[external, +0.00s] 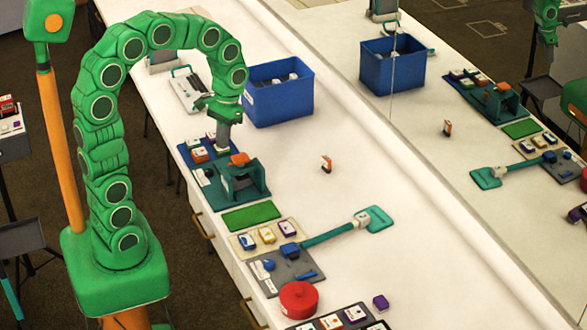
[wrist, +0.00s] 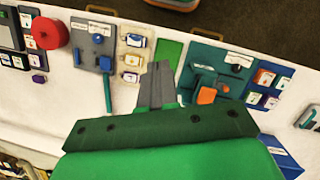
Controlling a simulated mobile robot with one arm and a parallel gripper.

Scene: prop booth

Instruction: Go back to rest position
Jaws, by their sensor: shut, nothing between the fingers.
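My gripper (external: 222,138) hangs from the arched green arm and points down, above the teal board at the near left side of the white table. Its grey fingers also show in the wrist view (wrist: 157,86), close together and empty. A teal fixture (external: 246,182) with an orange block (external: 240,159) on it stands just below and in front of the gripper. In the wrist view the orange block (wrist: 207,95) lies to the right of the fingers. Whether the fingertips touch anything is hard to tell.
A blue bin (external: 279,104) stands right of the gripper. A green mat (external: 251,217), a beige tray (external: 242,243) of small boxes, a red round container (external: 299,299) and a teal paddle (external: 345,230) lie toward the front. A small orange box (external: 326,164) stands alone. A mirror borders the table's right.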

